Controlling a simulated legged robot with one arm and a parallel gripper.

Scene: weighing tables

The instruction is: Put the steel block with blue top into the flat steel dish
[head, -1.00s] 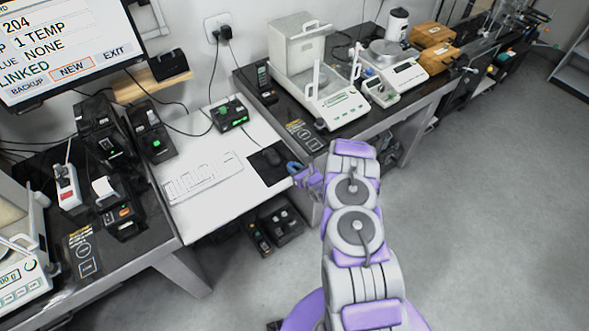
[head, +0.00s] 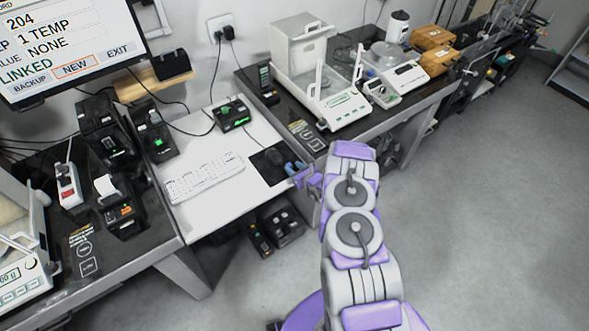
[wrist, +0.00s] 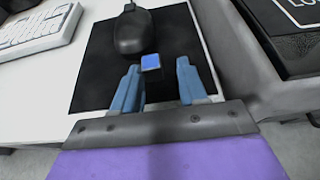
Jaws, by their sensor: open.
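Most of the block's body is in shadow. In the head view my gripper (head: 295,170) is over the front right of the white desk, and I cannot make out the block there. I cannot clearly identify the flat steel dish; a round metal pan (head: 384,49) shows on the farther scale.
The black mat (wrist: 95,65) holds the mouse (wrist: 133,31), with a white keyboard (head: 205,178) to its left. A dark weighing table (head: 300,128) on the right bears a glass-walled balance (head: 337,104) and another scale (head: 402,72). Open floor lies at the right.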

